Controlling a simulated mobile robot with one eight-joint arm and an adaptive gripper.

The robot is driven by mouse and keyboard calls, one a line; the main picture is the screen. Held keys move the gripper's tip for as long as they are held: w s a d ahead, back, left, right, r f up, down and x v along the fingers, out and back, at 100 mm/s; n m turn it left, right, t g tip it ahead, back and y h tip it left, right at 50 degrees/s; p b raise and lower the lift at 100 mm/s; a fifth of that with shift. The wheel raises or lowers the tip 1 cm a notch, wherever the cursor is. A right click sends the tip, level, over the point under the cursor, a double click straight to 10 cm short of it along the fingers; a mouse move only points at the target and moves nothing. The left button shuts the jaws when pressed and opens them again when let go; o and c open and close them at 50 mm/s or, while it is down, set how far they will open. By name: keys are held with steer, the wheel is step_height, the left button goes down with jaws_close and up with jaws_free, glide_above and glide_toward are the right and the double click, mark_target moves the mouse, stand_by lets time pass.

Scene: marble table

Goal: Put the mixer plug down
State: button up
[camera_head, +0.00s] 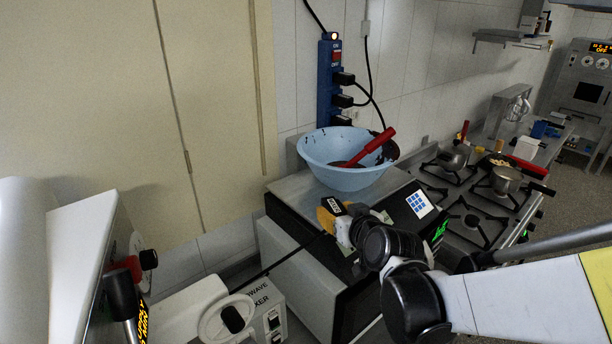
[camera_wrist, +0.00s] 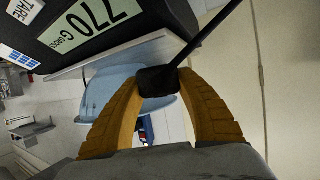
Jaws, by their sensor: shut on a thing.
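My gripper (camera_head: 330,214) has orange ribbed fingers and is in front of the scale in the head view. In the wrist view my gripper (camera_wrist: 160,82) is shut on the black mixer plug (camera_wrist: 158,80), held between the fingertips. A dark cord (camera_wrist: 208,36) runs from the plug to the upper right. The plug is small and mostly hidden there. It appears held clear of any surface.
A black scale (camera_head: 290,210) carries a light blue bowl (camera_head: 345,178) with a red-handled utensil (camera_head: 372,148). A blue power strip (camera_head: 325,75) with several black plugs is on the tiled wall. A gas stove (camera_head: 470,205) with pots stands right. A cream cabinet (camera_head: 130,120) is left.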

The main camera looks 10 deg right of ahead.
mark_target(323, 205)
steer(key=w, duration=0.2)
steer(key=w+a, duration=0.1)
steer(key=w, duration=0.4)
steer(key=shift+a, duration=0.25)
steer(key=f, duration=0.3)
steer(key=shift+w+f+b, duration=0.2)
steer(key=shift+w+b, duration=0.1)
steer(key=shift+b, duration=0.05)
steer(key=shift+f, duration=0.1)
steer(key=shift+s, duration=0.1)
steer(key=shift+f, duration=0.15)
steer(key=o, duration=1.2)
steer(key=shift+o, duration=0.2)
